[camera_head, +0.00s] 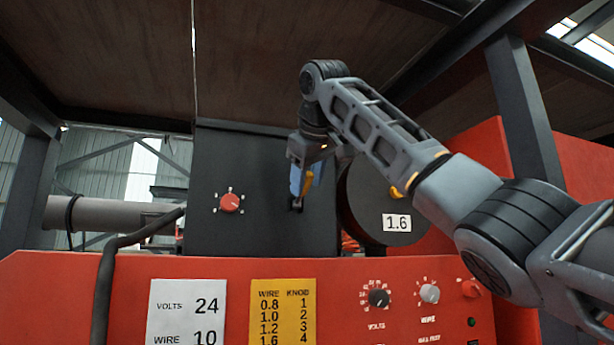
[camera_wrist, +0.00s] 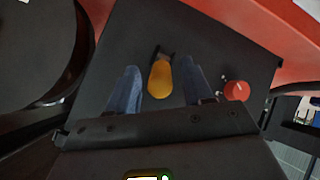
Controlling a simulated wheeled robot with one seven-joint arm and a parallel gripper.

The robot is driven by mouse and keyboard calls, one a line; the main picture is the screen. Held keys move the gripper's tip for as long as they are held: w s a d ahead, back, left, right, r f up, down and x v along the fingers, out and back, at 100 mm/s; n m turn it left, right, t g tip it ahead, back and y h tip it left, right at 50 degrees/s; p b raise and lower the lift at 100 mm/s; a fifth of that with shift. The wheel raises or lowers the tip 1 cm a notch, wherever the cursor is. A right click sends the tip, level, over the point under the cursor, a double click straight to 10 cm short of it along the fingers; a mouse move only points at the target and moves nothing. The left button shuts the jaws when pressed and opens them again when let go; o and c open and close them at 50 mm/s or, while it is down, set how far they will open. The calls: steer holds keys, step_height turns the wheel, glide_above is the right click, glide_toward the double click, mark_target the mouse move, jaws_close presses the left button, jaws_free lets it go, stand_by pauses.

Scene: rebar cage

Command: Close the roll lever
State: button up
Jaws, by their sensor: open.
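The roll lever has a yellow-orange handle (camera_wrist: 160,80) on a dark pivot, set on a black panel. In the wrist view it lies between my gripper's two blue fingers (camera_wrist: 158,74), with a visible gap on each side. In the head view my gripper (camera_head: 299,187) is in front of the black box's face, and the lever's yellow handle (camera_head: 308,182) shows just at its right. The gripper is open. I cannot tell how deep the fingers reach around the handle. The lever's base is partly hidden by the gripper in the head view.
A red knob (camera_head: 229,203) sits on the black box (camera_head: 262,235) left of the gripper. A round black spool marked 1.6 (camera_head: 397,223) stands close at the right. Below is a red panel (camera_head: 60,300) with several knobs and labels. A grey pipe (camera_head: 110,214) runs at the left.

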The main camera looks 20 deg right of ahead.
steer(key=shift+w+f, duration=0.1)
steer(key=shift+w, duration=0.05)
steer(key=shift+c, duration=0.3)
jaws_close()
stand_by(0.3)
